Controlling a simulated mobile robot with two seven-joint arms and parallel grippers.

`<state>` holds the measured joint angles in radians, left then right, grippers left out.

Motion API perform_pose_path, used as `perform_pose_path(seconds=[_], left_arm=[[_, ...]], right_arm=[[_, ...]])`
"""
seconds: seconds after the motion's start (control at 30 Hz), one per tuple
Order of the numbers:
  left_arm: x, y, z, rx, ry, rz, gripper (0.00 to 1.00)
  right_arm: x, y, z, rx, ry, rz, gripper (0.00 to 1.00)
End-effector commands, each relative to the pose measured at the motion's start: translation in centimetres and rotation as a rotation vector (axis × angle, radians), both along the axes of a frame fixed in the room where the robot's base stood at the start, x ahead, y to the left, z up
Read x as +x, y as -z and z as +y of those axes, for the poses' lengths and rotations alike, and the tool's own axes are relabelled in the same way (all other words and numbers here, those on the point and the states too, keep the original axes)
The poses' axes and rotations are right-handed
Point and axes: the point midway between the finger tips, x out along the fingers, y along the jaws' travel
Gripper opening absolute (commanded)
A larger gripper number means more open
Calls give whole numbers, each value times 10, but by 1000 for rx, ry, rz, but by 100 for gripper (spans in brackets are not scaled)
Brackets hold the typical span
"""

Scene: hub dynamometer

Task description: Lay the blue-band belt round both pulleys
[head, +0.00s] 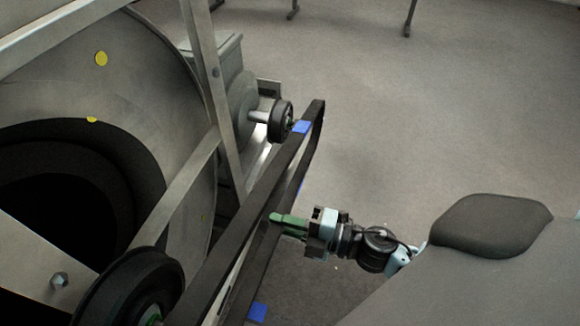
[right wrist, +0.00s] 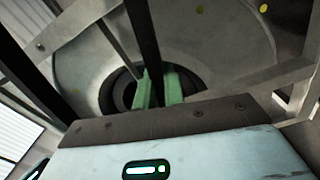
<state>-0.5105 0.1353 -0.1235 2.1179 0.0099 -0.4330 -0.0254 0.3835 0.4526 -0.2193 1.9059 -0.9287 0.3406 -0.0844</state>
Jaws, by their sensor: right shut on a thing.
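The blue-band belt (head: 245,205) is a long black loop with blue patches, stretched slantwise in the head view. My right gripper (head: 277,218) is shut on its near run; in the right wrist view the black strip of belt (right wrist: 143,35) passes between the green fingers (right wrist: 158,90). The belt's far end lies just right of the small pulley (head: 276,122), seemingly beside it rather than around it. The large pulley (head: 125,285) is at lower left, left of the belt. The belt's near end is cut off by the bottom edge. My left gripper is out of view.
A metal frame (head: 205,80) with a large grey drum (head: 165,90) fills the left, its struts close to the belt. The small pulley's shaft comes from a grey motor housing (head: 240,105). The floor (head: 400,120) to the right is open.

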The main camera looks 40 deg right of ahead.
Motion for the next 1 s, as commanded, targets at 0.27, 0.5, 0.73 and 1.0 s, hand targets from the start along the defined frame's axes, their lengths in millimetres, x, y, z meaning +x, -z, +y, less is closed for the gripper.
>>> perform_pose_path(seconds=[0.27,0.5,0.73,1.0], left_arm=[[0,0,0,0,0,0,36],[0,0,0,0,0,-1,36],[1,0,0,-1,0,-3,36],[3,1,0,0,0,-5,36]], right_arm=[[12,-1,9,1,-1,-2,0],[21,-1,17,-1,-1,-2,0],[31,-1,24,1,-1,-2,0],[42,-1,33,1,-1,-3,0]])
